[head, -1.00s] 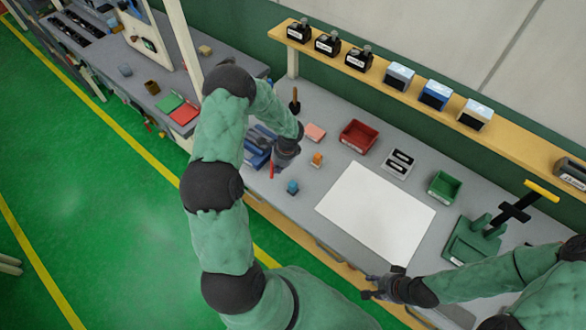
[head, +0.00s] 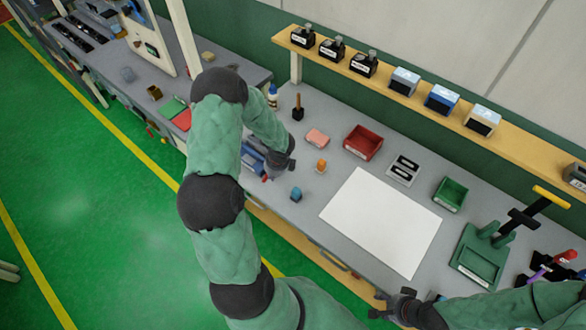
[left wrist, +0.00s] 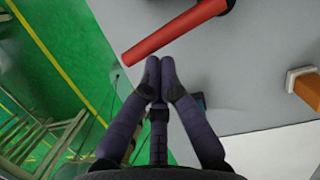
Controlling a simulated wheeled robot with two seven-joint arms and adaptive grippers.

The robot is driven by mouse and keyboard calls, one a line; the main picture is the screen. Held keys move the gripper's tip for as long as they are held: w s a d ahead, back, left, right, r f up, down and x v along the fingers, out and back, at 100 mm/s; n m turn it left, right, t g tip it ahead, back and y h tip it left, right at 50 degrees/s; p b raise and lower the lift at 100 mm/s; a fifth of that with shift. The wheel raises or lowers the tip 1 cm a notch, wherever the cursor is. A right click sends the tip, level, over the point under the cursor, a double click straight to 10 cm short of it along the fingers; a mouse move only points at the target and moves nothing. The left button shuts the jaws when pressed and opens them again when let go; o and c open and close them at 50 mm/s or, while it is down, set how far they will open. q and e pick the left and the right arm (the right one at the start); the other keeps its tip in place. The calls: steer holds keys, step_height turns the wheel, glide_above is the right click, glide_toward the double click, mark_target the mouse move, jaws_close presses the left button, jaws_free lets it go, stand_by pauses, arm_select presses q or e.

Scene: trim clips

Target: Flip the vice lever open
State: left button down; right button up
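A blue vice (head: 253,160) sits at the left end of the grey bench, partly hidden behind my left arm in the head view. Its red lever (left wrist: 175,31) crosses the top of the left wrist view, slanting up to the right into a dark joint. My left gripper (left wrist: 160,75) has its fingertips together with nothing seen between them. The tips are just below the lever in that picture; I cannot tell whether they touch it. My right gripper (head: 388,312) is near the front edge of the bench, far from the vice, its opening unclear.
An orange block (head: 321,166) and a blue block (head: 296,194) stand right of the vice. A pink block (head: 317,138), a red bin (head: 363,142) and a tool with a brown handle (head: 298,108) are behind. A white sheet (head: 383,222) covers the middle.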

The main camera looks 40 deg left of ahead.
arm_select(q)
steer(key=shift+s+a+f, duration=0.15)
steer(key=shift+s+a, duration=0.15)
steer(key=shift+a, duration=0.25)
steer(key=shift+d, duration=0.1)
stand_by(0.3)
